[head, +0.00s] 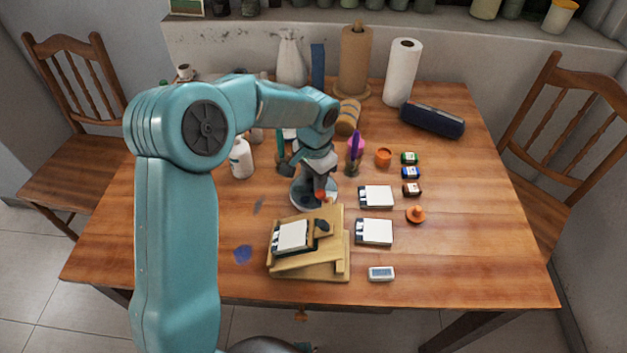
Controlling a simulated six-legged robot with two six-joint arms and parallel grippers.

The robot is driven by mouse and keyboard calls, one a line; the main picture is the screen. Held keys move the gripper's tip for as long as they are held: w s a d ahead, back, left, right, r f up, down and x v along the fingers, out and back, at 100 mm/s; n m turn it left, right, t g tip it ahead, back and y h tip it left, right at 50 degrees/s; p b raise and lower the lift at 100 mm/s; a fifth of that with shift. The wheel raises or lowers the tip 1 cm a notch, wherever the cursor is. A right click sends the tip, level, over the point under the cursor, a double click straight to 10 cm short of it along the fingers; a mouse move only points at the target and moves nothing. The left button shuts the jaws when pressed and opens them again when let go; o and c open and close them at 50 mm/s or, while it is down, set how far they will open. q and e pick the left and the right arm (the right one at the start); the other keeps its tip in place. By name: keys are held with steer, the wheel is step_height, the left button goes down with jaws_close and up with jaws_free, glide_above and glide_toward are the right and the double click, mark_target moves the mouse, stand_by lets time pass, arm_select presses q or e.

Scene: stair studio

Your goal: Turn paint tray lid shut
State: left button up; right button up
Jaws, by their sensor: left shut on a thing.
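My left arm comes in from the left and reaches over the table. My left gripper (319,196) points down at a round, pale grey paint tray (298,197) in the middle of the table. The gripper is shut at the tray, on what looks like its lid. The gripper covers most of the tray, so the lid's angle and edge cannot be made out. A small orange-red patch shows beside the fingertips. My right gripper is not in view.
A wooden stand (340,262) with a white pad lies just in front of the tray. White pads (374,232), small paint jars (411,172) and an orange cup (383,157) stand to the right. A white bottle (241,160) stands left.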

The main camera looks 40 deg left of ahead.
arm_select(q)
steer(key=n, duration=0.3)
steer(key=shift+n+b, duration=0.3)
steer(key=shift+b, duration=0.1)
steer(key=shift+n, duration=1.6)
steer(key=o, duration=1)
steer(key=shift+o, duration=0.2)
step_height(320, 180, up, 16)
steer(key=p, duration=0.2)
steer(key=shift+w+d+r, duration=0.15)
steer(key=shift+d, duration=0.05)
